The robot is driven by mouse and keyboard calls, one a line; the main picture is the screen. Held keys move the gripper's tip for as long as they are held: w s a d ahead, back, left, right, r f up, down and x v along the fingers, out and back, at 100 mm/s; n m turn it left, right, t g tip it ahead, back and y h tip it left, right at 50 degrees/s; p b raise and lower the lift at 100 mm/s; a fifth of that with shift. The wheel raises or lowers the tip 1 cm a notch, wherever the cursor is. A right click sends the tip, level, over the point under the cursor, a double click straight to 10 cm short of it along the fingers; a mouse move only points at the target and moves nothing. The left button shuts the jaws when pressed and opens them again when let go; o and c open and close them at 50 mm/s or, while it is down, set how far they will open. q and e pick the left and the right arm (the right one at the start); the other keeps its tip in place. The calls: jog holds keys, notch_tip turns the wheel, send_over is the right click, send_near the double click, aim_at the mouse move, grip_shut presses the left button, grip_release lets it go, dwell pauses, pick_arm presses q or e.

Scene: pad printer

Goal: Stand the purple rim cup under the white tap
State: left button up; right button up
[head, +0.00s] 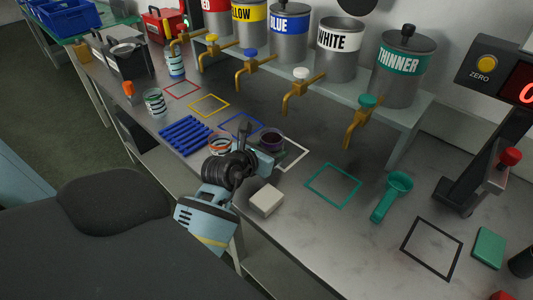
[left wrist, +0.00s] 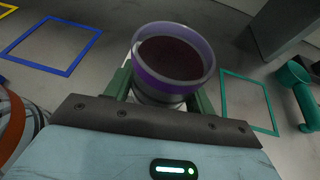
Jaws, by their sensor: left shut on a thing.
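The purple rim cup (head: 271,139) is upright between the fingers of my left gripper (head: 266,151), which is shut on it. In the left wrist view the cup (left wrist: 172,82) shows its purple rim and dark inside, with a green finger on each side. The cup is at the left part of the white square outline (head: 303,158), in front of the white tap (head: 296,92). The white tap hangs from the tank labelled WHITE (head: 339,50). I cannot tell whether the cup touches the bench. My right gripper is not in view.
An orange-rimmed cup (head: 219,140) stands close to my left wrist, near the blue rack (head: 184,135). A pale block (head: 267,200) lies in front. The bench inside that outline is clear.

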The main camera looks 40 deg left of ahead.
pick_arm(q)
jog(key=shift+w, duration=0.45)
jog(key=shift+w+r, duration=0.1)
jog(key=shift+w, duration=0.25)
jog(key=shift+w+a+p, duration=0.1)
jog(key=shift+w+p, duration=0.55)
jog(key=shift+w, duration=0.45)
jog(key=shift+w+p, duration=0.3)
jog(key=shift+w, duration=0.7)
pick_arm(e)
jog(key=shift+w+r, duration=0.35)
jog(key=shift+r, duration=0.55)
pick_arm(q)
jog(key=shift+f, duration=0.3)
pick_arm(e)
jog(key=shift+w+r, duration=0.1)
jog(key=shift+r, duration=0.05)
pick_arm(q)
jog(key=o, duration=1.1)
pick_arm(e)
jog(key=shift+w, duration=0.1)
